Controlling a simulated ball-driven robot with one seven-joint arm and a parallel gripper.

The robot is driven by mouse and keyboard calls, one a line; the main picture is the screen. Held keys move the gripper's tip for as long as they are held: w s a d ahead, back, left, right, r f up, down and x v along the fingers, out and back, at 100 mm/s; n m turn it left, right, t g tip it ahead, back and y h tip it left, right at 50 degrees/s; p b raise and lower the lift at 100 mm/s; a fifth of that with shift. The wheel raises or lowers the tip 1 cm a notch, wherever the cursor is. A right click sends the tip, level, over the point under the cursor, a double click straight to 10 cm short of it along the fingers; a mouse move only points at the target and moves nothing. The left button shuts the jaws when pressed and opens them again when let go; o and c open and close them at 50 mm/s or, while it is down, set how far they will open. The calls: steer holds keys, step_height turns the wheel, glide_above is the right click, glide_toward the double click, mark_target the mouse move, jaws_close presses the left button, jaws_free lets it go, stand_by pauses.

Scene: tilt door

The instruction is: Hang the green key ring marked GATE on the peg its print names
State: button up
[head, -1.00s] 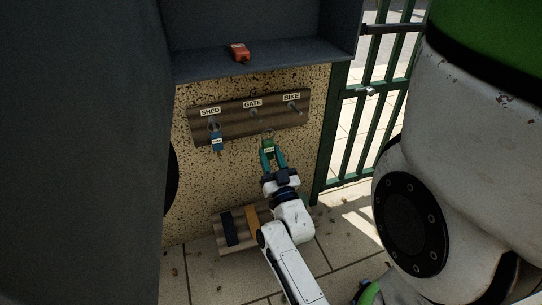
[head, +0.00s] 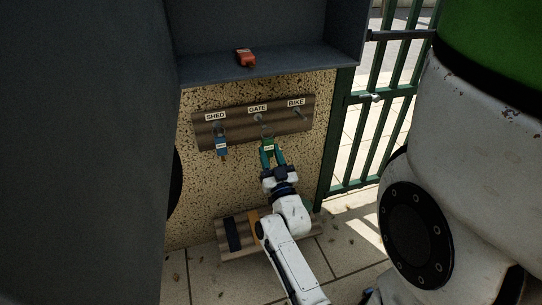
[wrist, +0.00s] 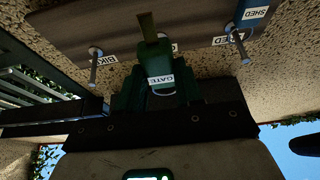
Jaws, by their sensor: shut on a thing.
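The green key ring (head: 267,149) has a tag printed GATE, readable in the wrist view (wrist: 160,68). My gripper (head: 271,158) is shut on it and holds it upright in front of the board, just below the GATE peg (head: 261,121). A brass-coloured piece (wrist: 148,28) sticks out past the tag in the wrist view. The tag and gripper hide the GATE peg there, and I cannot tell whether the ring touches it. The SHED peg (head: 217,127) carries a blue key tag (head: 222,147). The BIKE peg (head: 298,113) is bare.
The wooden peg board (head: 280,125) is on a speckled wall under a dark shelf (head: 290,62) with a red-orange object (head: 245,57). A green barred gate (head: 370,130) stands to the right. A low slatted wooden piece (head: 235,235) is below.

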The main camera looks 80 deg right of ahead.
steer(key=shift+w+d, duration=0.45)
steer(key=shift+d, duration=0.4)
steer(key=shift+w+d, duration=0.4)
steer(key=shift+d, duration=0.45)
steer(key=shift+w+d, duration=0.45)
steer(key=shift+d, duration=0.4)
stand_by(1.7)
steer(key=shift+w+d+f+b, duration=0.3)
steer(key=shift+d+f+b, duration=0.15)
steer(key=shift+d+f, duration=0.15)
stand_by(1.8)
steer(key=o, duration=1.1)
steer(key=shift+a+f, duration=0.1)
steer(key=shift+a, duration=0.05)
steer(key=p+v, duration=0.1)
steer(key=v, duration=0.9)
steer(key=shift+s+a+f+p, duration=0.15)
steer(key=shift+s+a+p, duration=0.1)
steer(key=shift+p, duration=0.1)
